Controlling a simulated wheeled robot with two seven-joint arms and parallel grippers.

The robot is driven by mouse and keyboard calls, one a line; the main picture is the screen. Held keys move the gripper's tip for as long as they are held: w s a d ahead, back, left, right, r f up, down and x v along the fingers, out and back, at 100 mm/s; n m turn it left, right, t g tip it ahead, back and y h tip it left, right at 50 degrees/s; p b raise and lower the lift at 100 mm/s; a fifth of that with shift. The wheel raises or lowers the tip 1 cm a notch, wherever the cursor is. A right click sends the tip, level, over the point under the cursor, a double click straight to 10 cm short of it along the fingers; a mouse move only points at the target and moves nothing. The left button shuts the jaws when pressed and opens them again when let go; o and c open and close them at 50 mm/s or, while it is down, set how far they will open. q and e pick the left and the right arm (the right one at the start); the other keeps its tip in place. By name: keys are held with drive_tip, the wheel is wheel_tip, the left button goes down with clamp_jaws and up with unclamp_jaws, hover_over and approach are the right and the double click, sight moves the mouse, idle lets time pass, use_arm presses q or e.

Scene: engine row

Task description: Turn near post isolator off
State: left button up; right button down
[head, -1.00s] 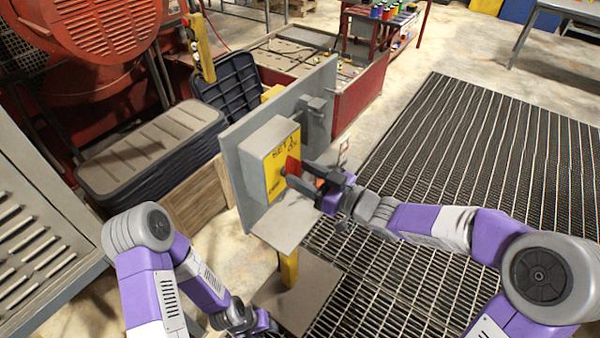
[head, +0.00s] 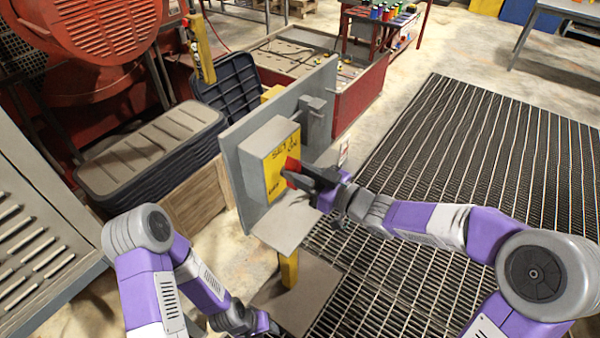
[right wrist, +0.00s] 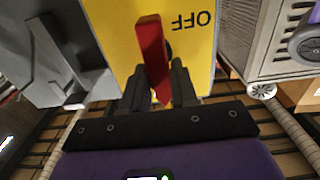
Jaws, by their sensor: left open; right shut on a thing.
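The isolator is a grey box with a yellow face (head: 276,178) on a grey post panel (head: 232,165). Its lettering includes "ON" at the top in the head view. A red handle (head: 291,172) sticks out of this face. My right gripper (head: 303,179) is shut on the handle and partly hides it. In the right wrist view the red handle (right wrist: 152,55) stands between the two dark fingers (right wrist: 159,88), slightly tilted, with upside-down "OFF" lettering beside it. My left gripper (head: 267,325) is open, low near the bottom edge, away from the isolator.
A grey shelf (head: 284,222) juts out below the box, above a yellow post (head: 289,268). A small grey box (head: 313,118) is on the same panel. A white tag (head: 344,150) shows behind my right gripper. Dark floor grating (head: 480,150) lies open to the right.

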drive_tip(key=shift+s+a+f+n+b, duration=0.15)
drive_tip(key=shift+s+f+n+b, duration=0.1)
drive_tip(key=shift+n+b, duration=2.55)
drive_tip(key=shift+s+a+f+n+b, duration=0.15)
drive_tip(key=shift+f+n+b, duration=0.15)
drive_tip(key=shift+n+b, duration=2.5)
drive_tip(key=shift+s+a+f+n+b, duration=0.1)
drive_tip(key=shift+s+f+n+b, duration=0.15)
drive_tip(key=shift+n+b, duration=2.55)
drive_tip(key=shift+n+p, duration=0.35)
drive_tip(key=shift+n, duration=0.25)
drive_tip(key=c, duration=1)
unclamp_jaws()
drive_tip(key=shift+w, duration=0.1)
drive_tip(key=shift+o, duration=0.2)
